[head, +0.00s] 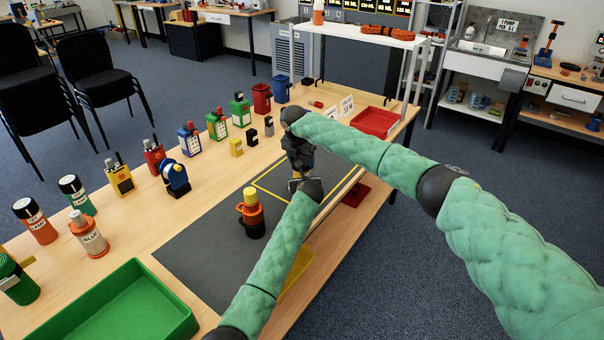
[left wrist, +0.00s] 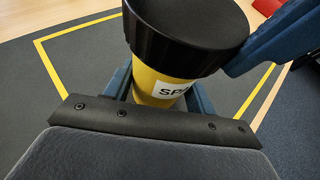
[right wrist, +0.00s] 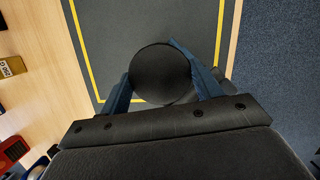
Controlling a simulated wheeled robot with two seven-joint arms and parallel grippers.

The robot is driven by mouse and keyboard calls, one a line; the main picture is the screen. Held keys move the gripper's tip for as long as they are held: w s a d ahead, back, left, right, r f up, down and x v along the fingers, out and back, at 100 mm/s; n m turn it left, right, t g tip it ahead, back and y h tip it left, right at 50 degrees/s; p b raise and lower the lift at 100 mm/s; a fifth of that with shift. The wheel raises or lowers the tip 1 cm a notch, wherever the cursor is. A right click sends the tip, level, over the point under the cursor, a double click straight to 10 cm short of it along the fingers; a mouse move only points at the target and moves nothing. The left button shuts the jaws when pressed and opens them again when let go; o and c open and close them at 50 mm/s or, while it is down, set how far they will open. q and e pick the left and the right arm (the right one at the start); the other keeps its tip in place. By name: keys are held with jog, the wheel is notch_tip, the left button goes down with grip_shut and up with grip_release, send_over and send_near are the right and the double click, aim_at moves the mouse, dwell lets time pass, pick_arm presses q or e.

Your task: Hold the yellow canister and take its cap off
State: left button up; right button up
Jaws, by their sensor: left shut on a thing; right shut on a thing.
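The yellow canister (left wrist: 150,72) stands on the dark mat, its white label partly readable as "SP". My left gripper (head: 303,186) is shut on its body, with a blue finger on each side. The wide black ribbed cap (left wrist: 185,48) sits on top of the canister; I cannot tell whether it is loosened. My right gripper (head: 299,152) is above, pointing down, shut on the cap. The cap's round top (right wrist: 160,75) shows between its fingers in the right wrist view. In the head view my grippers hide most of the canister.
An orange and black container with a yellow top (head: 252,214) stands on the mat (head: 205,240), left of my left arm. A green tray (head: 120,310) lies at the front left, a red tray (head: 376,122) at the back right. Several containers line the table's left side.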

jog(key=n+y, duration=0.1)
jog(key=n, duration=0.4)
jog(key=shift+d, duration=0.15)
jog(key=n+y, duration=0.1)
jog(key=n, duration=0.4)
jog(key=shift+d+n, duration=0.15)
jog(key=shift+n, duration=0.25)
jog(key=o, duration=0.8)
jog(key=shift+r, duration=0.1)
jog(key=shift+w+v, duration=0.25)
jog(key=shift+v, duration=0.95)
jog(key=shift+w+v, duration=0.25)
jog(key=shift+v, duration=0.95)
jog(key=shift+a+r, duration=0.1)
jog(key=shift+a, duration=0.1)
jog(key=shift+a, duration=0.1)
